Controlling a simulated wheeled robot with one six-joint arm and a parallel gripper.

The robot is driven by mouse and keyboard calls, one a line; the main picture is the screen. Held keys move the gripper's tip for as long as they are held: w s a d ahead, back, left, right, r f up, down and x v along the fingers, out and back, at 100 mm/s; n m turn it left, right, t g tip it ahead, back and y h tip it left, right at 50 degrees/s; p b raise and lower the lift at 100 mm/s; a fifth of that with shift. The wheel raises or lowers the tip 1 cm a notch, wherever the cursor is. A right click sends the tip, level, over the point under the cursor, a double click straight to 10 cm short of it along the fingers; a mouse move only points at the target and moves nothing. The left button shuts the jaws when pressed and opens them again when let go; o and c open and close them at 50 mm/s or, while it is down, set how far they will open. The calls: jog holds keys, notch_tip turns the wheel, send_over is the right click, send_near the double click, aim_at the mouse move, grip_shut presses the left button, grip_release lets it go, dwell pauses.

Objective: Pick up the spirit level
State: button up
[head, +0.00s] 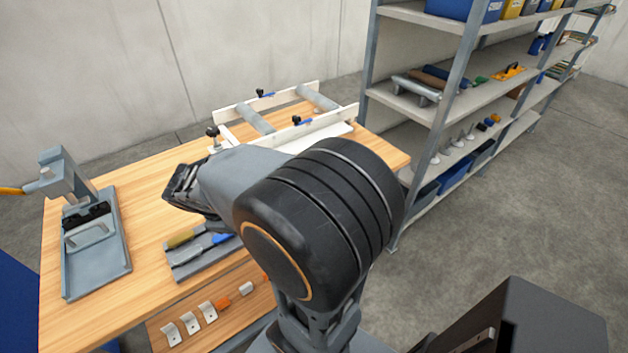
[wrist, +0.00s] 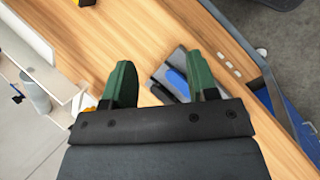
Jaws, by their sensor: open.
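I cannot pick out the spirit level for sure. A grey tool tray (head: 200,265) on the wooden bench holds an olive-yellow piece (head: 180,238), a grey piece (head: 187,256) and a blue piece (head: 219,239). My arm hides the tray's right part. My gripper (head: 183,191) is above the bench, behind the tray in the head view. In the wrist view, my gripper (wrist: 162,76) has its two green fingers apart with nothing held between them. The blue piece (wrist: 176,82) and part of the tray (wrist: 190,63) show beside the right finger, partly hidden by it.
A grey press-like fixture (head: 110,270) stands at the bench's left. A white frame with rollers (head: 257,118) stands at the back right. A loaded shelving rack (head: 440,120) is at the right. Bare bench top (head: 150,175) lies between.

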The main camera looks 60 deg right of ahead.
jog(key=w+d+f+n+g+h, duration=0.1)
jog(key=d+n+h, duration=0.1)
jog(key=d+n, duration=0.1)
jog(key=w+d+f+n+g+h, duration=0.1)
jog(key=w+d+f+n+h, duration=0.1)
jog(key=d, duration=0.3)
jog(key=w+d+f+n+g+h, duration=0.1)
jog(key=d+f+n+h, duration=0.1)
jog(key=d+n+h, duration=0.1)
jog(key=shift+w+d+n, duration=0.25)
jog(key=shift+d+n, duration=0.05)
jog(key=shift+d, duration=0.25)
jog(key=shift+n+h, duration=0.3)
jog(key=shift+n, duration=0.1)
jog(key=p+x, duration=0.1)
jog(key=x, duration=0.7)
jog(key=shift+w+d, duration=0.1)
jog(key=shift+w, duration=0.1)
jog(key=shift+p+x, duration=0.6)
jog(key=shift+x, duration=2.5)
jog(key=shift+s, duration=0.1)
jog(key=shift+c, duration=0.4)
grip_shut()
